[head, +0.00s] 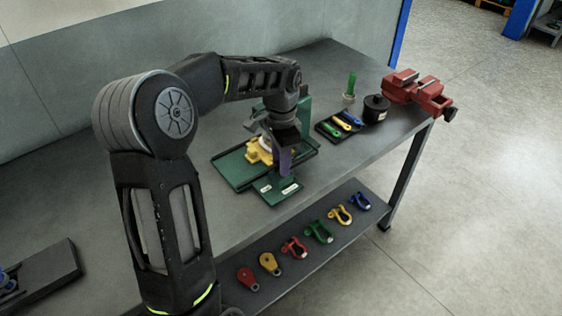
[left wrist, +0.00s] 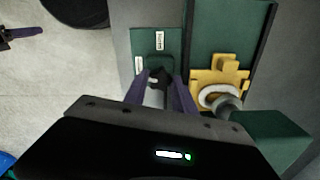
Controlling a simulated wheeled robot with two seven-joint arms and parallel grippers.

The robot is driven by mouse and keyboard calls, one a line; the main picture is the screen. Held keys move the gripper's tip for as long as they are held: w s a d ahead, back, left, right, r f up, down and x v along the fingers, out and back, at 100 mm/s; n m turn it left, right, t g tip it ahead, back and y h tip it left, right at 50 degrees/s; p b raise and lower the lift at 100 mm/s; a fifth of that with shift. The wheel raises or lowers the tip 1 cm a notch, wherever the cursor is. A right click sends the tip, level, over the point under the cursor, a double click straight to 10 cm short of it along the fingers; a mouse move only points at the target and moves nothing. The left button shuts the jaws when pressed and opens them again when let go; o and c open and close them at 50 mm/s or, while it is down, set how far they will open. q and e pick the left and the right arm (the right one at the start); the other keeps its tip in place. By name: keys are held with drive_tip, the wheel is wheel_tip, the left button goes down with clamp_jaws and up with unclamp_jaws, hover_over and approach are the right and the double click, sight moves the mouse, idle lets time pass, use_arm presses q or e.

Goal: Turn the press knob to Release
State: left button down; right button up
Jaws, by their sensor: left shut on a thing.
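The green press (head: 237,168) stands on the bench, with a yellow part (head: 259,152) on it. A pale ring (left wrist: 219,96) sits at the yellow part in the left wrist view. The small green plate (head: 268,193) in front bears two white labels, too small to read. What looks like my right gripper (left wrist: 24,33) shows partly at the left wrist view's left edge.
A black tray (head: 326,130) with coloured tools, a dark round container (head: 376,108), a green item (head: 350,88) and a red vise (head: 418,92) stand toward the bench's far end. Several coloured shackles and blocks lie on the lower shelf (head: 335,232). A grey wall borders the bench's back.

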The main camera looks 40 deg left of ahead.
use_arm(q)
drive_tip(key=shift+n, duration=1.3)
drive_tip(key=c, duration=1)
unclamp_jaws()
drive_tip(key=shift+c, duration=0.2)
drive_tip(key=shift+r, duration=0.15)
wheel_tip(320, 180, up, 8)
drive_tip(key=shift+f+b, duration=0.2)
drive_tip(key=shift+b, duration=0.25)
